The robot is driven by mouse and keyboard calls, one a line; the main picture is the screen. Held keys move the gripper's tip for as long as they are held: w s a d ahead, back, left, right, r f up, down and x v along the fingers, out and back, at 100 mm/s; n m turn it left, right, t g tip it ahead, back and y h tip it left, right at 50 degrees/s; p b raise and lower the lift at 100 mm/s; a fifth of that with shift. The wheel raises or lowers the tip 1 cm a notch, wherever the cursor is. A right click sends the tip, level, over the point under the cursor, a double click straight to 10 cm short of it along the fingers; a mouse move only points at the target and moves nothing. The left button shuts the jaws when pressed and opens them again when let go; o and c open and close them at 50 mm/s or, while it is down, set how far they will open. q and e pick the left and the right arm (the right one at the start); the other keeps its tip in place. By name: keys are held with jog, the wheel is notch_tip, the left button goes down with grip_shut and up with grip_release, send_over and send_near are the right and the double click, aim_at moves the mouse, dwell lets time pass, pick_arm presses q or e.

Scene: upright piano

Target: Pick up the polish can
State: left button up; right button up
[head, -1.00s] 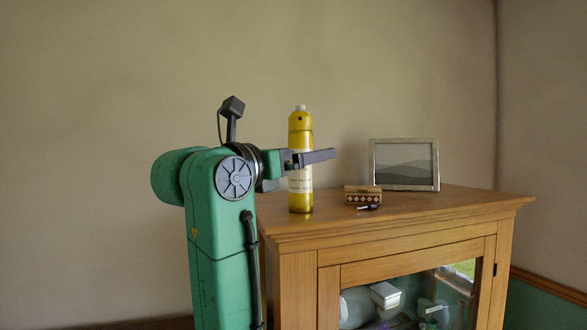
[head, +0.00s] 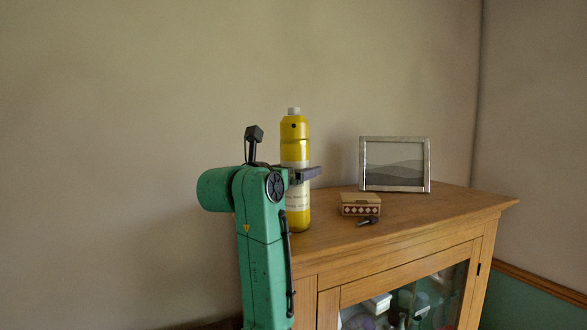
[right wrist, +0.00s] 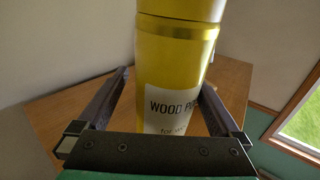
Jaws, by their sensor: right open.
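The polish can (head: 295,150) is a tall yellow bottle with a pale cap and a white label. It stands upright near the left end of the wooden cabinet top (head: 350,225). My right gripper (head: 306,174) is at label height, with one dark finger in front of the can. In the right wrist view, the can (right wrist: 175,70) stands between the two open fingers (right wrist: 160,100), its label reading "WOOD PO…". A gap shows beside the left finger; the right finger is close to the can, and contact cannot be told. My left gripper is out of view.
A small patterned box (head: 360,205) and a dark small object (head: 368,221) lie right of the can. A framed picture (head: 395,164) stands behind them. The cabinet top's right side is mostly clear. The wall (head: 150,100) is behind.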

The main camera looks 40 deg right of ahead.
jog(key=shift+w+d+r, duration=0.1)
jog(key=shift+d+r, duration=0.05)
jog(key=shift+d, duration=0.25)
jog(key=shift+w+d+r, duration=0.1)
jog(key=shift+d+r, duration=0.05)
jog(key=shift+d, duration=0.25)
jog(key=shift+s+d+f, duration=0.1)
jog(key=shift+d, duration=0.2)
jog(key=shift+s+d+f, duration=0.1)
jog(key=shift+s, duration=0.25)
jog(key=shift+c, duration=0.3)
jog(key=c, duration=0.5)
jog(key=shift+a, duration=0.2)
jog(key=c, duration=0.5)
jog(key=shift+w, duration=0.25)
jog(key=c, duration=0.5)
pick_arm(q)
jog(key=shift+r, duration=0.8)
pick_arm(e)
grip_shut()
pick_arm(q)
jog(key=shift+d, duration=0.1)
pick_arm(e)
jog(key=shift+d, duration=0.1)
